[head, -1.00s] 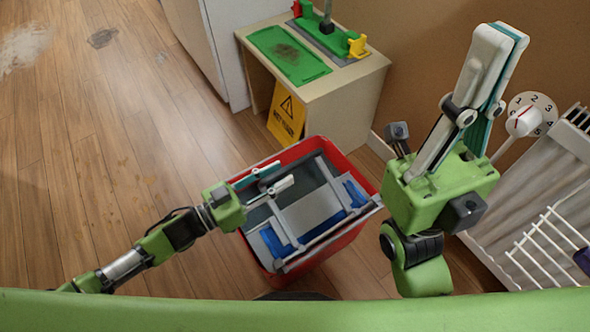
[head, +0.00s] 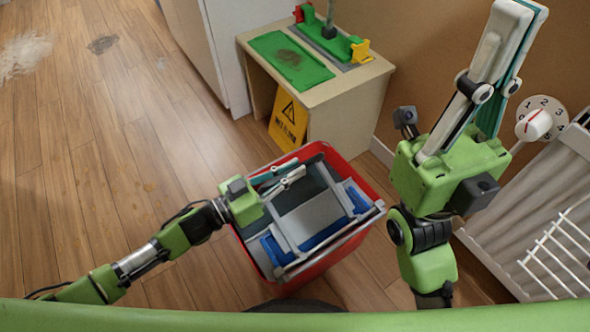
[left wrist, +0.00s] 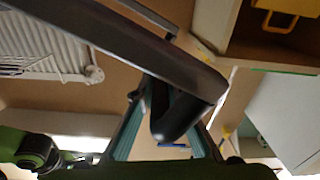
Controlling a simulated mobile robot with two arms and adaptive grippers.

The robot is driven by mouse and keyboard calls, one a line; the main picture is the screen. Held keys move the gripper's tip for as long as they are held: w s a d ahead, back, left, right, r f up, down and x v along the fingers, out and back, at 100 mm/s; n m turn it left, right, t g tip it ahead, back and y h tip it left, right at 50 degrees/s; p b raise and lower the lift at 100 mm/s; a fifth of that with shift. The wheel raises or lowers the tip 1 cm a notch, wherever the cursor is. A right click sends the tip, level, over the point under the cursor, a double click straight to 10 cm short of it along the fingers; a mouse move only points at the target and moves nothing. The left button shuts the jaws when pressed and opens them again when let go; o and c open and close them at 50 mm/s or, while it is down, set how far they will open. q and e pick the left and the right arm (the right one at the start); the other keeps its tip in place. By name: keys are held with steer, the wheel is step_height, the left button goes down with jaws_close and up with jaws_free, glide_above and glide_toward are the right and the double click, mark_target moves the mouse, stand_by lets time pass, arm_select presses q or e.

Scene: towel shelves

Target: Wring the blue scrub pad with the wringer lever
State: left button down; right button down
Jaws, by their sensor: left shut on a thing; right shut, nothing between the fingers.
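A grey wringer (head: 300,221) sits in the red bucket (head: 368,176) on the floor. Blue material (head: 272,248) shows in it along the front and at the right (head: 357,198). I cannot tell which of this is the scrub pad. My right gripper (head: 522,8) is shut and empty, pointing up at the right.
A low cabinet (head: 345,112) with a green mat (head: 290,60) and a yellow wet-floor sign (head: 288,118) stands behind the bucket. A white radiator (head: 535,215) with a dial (head: 540,122) and a rack is at the right. Open wooden floor (head: 100,150) lies left.

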arm_select(q)
steer(key=shift+s+d, duration=0.3)
steer(key=shift+s, duration=0.15)
